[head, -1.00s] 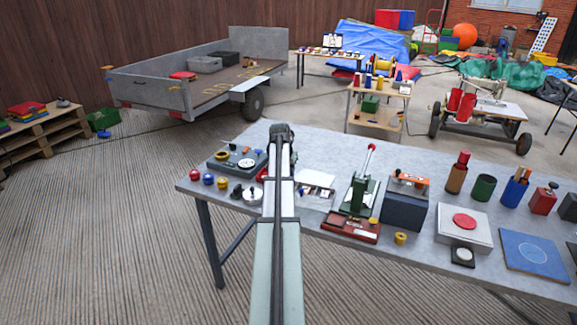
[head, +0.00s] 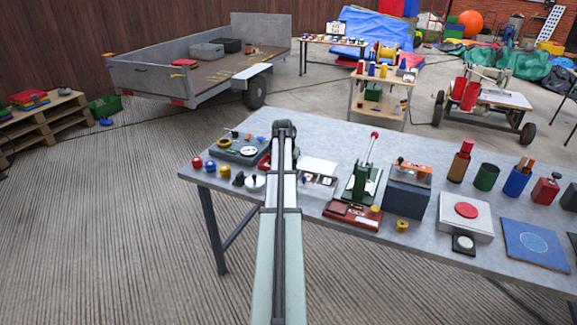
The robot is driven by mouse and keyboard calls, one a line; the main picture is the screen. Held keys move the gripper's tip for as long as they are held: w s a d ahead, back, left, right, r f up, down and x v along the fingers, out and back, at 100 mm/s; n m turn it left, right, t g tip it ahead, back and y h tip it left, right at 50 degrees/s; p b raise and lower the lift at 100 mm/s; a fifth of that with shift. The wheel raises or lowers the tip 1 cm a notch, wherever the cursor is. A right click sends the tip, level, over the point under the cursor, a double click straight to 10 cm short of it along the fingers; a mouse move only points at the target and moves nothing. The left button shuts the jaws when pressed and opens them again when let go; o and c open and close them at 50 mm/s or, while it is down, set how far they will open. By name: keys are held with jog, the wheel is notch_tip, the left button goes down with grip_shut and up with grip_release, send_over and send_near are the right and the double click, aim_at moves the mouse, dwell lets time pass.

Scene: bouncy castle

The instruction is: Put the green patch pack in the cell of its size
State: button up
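I cannot make out a green patch pack in the head view. My arm reaches up the middle of the picture over the workbench (head: 420,245), and its far end is above the back of the bench. My gripper is hidden behind my own arm, so its fingers do not show. A shallow tray with a white part (head: 318,172) and small compartments lies just right of the arm. It is too small to tell its cells or contents apart, and the arm may cover part of it.
Left of the arm are a dark case with a dial (head: 240,148) and several small knobs.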

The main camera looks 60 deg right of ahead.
jog(key=o, duration=1.3)
jog(key=shift+o, duration=0.2)
jog(key=shift+r, duration=2.15)
dwell(3.4)
jog(key=shift+r, duration=0.9)
jog(key=shift+w, duration=0.1)
